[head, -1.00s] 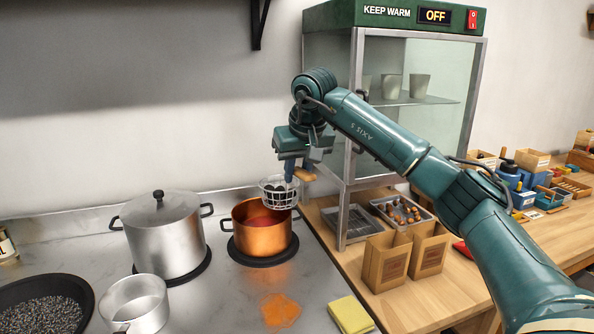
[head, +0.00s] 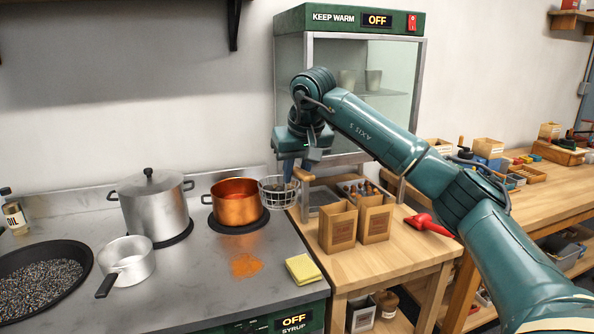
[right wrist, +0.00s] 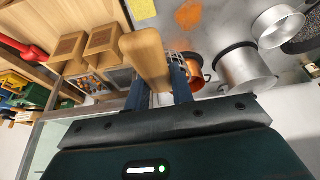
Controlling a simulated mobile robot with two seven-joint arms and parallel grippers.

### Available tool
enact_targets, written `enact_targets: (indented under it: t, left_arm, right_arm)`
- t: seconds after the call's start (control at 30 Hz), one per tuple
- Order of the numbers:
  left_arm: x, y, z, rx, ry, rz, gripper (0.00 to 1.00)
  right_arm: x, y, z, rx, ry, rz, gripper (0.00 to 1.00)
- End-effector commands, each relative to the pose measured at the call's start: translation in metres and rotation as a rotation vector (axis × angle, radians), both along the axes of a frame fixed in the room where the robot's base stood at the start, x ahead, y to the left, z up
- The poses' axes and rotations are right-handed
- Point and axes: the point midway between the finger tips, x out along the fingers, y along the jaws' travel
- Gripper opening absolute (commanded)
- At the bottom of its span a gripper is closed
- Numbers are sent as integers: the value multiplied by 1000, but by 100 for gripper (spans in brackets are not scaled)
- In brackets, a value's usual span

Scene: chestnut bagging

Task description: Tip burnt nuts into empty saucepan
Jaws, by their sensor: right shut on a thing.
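My right gripper (head: 291,172) is shut on the wooden handle (head: 303,176) of a wire basket (head: 278,193). The basket hangs just right of the copper pot (head: 237,204), above the counter's right edge. Dark shapes show inside it, but I cannot tell how many nuts it holds. The small silver saucepan (head: 138,264) stands at the front left of the stove, looks empty, and has a black handle. In the right wrist view, the wooden handle (right wrist: 147,58) lies between the fingers and hides most of the basket. My left gripper is not in view.
A lidded steel pot (head: 154,211) stands behind the saucepan. A wide black pan (head: 85,288) of dark grains is at left. Two paper bags (head: 338,228) stand on the wooden table (head: 385,262). A yellow sponge (head: 302,269) and an orange spill (head: 245,265) lie on the counter.

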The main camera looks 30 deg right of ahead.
Motion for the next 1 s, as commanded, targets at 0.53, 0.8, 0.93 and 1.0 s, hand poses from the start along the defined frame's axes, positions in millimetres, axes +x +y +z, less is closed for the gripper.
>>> enact_targets:
  t: [0.53,0.8,0.93,1.0]
  left_arm:
    - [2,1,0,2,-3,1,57]
    - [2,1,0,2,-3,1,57]
    - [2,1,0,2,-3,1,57]
    - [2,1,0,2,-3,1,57]
  right_arm:
    - [-45,37,-46,-3,0,44,0]
    - [-93,77,-95,-1,3,91,0]
    - [-114,97,-117,0,1,109,0]
    - [-125,105,-127,0,1,120,0]
